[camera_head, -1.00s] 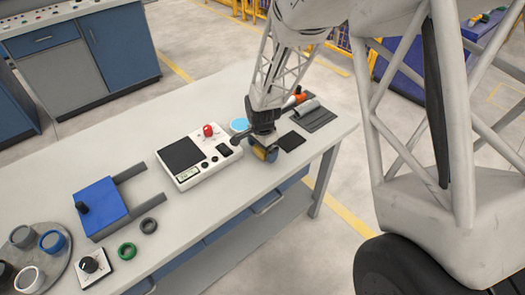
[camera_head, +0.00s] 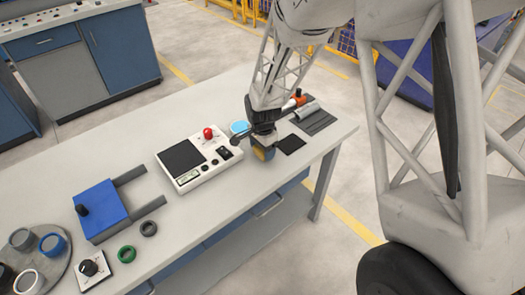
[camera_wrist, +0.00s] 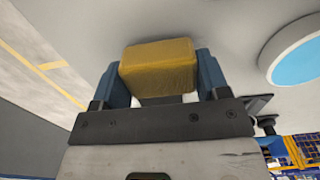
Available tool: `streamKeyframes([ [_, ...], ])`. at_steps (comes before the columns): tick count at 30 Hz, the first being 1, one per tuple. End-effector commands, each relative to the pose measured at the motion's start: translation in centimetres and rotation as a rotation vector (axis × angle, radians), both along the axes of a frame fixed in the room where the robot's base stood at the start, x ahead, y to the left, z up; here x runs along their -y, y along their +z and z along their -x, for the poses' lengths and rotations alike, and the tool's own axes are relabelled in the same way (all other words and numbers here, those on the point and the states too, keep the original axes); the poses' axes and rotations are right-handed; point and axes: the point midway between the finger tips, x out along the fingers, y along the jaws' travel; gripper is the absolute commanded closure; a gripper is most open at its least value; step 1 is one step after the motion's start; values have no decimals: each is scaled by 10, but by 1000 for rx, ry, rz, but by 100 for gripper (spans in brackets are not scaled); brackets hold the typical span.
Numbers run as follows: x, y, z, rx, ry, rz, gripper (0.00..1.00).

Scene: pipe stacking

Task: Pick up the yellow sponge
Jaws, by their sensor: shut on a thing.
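The yellow sponge (camera_wrist: 158,66) sits between the two blue fingers of my gripper (camera_wrist: 158,76) in the wrist view, with a finger against each side. My gripper is shut on it. In the head view my gripper (camera_head: 263,150) is over the right part of the table, and the yellow sponge (camera_head: 260,154) shows at its tip, partly hidden by the fingers. I cannot tell from these views whether the sponge touches the table.
A white control box (camera_head: 199,160) with a red button stands left of my gripper. A dark pad (camera_head: 291,144) lies to its right, and a blue-topped round thing (camera_head: 239,127) behind. The blue block (camera_head: 102,209) is farther left. The table's front edge is close.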

Motion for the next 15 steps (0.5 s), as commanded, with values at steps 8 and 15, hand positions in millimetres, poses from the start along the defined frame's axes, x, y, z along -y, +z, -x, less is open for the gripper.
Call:
streamKeyframes([
  [8,4,24,10,1,0,-1,54],
  [15,17,28,44,2,0,-1,54],
])
